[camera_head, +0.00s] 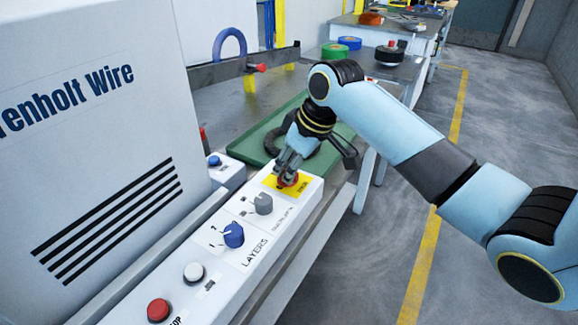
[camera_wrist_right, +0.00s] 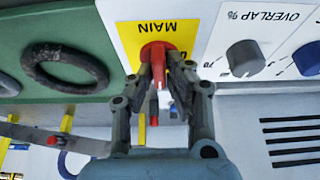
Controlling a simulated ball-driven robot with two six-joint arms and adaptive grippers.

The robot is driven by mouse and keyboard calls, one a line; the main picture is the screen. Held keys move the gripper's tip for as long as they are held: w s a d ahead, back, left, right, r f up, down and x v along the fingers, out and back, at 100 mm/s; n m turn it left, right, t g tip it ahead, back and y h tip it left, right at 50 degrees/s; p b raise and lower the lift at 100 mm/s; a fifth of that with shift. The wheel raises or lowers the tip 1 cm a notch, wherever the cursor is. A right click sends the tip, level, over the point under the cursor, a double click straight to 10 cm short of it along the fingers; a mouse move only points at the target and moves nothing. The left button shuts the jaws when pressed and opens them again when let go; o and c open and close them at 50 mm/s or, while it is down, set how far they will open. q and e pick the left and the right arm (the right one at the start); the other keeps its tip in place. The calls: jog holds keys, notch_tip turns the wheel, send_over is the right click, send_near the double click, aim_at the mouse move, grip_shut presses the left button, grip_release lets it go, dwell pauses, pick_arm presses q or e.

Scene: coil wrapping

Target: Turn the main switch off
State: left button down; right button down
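The main switch is a red rotary knob on a yellow plate marked MAIN, at the far end of the white control panel (camera_head: 215,262). The red knob (camera_head: 290,180) is partly covered by my right gripper (camera_head: 288,176) in the head view. In the right wrist view the knob (camera_wrist_right: 155,51) is between the two fingertips (camera_wrist_right: 160,68), which sit close against both its sides. The handle seems to point along the fingers. The OFF and ON lettering is not readable. My left gripper is not in view.
On the panel are a grey overlap knob (camera_head: 263,204), a blue layers knob (camera_head: 233,235), a white button (camera_head: 194,272) and a red stop button (camera_head: 158,310). A green tray (camera_head: 255,133) with a dark ring lies behind. The large machine housing (camera_head: 90,130) stands left.

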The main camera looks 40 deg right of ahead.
dwell(0.4)
jog(key=shift+n+g+y+p, duration=0.3)
jog(key=shift+n+y+p, duration=0.1)
jog(key=shift+n+p, duration=0.8)
jog(key=shift+d+n+g+y, duration=0.1)
jog(key=shift+n+g+y, duration=0.2)
jog(key=shift+n, duration=0.7)
jog(key=shift+n+p, duration=0.3)
jog(key=shift+n, duration=0.6)
jog(key=n+g+y, duration=0.1)
jog(key=n, duration=0.1)
jog(key=shift+w+f+n, duration=0.1)
jog(key=shift+n, duration=0.3)
jog(key=n+g+b, duration=0.1)
jog(key=n, duration=0.1)
jog(key=shift+n, duration=0.3)
jog(key=n+g+b, duration=0.1)
jog(key=n, duration=0.2)
jog(key=n+g+b, duration=0.1)
jog(key=n, duration=0.2)
jog(key=shift+w+g, duration=0.15)
jog(key=shift+g, duration=0.15)
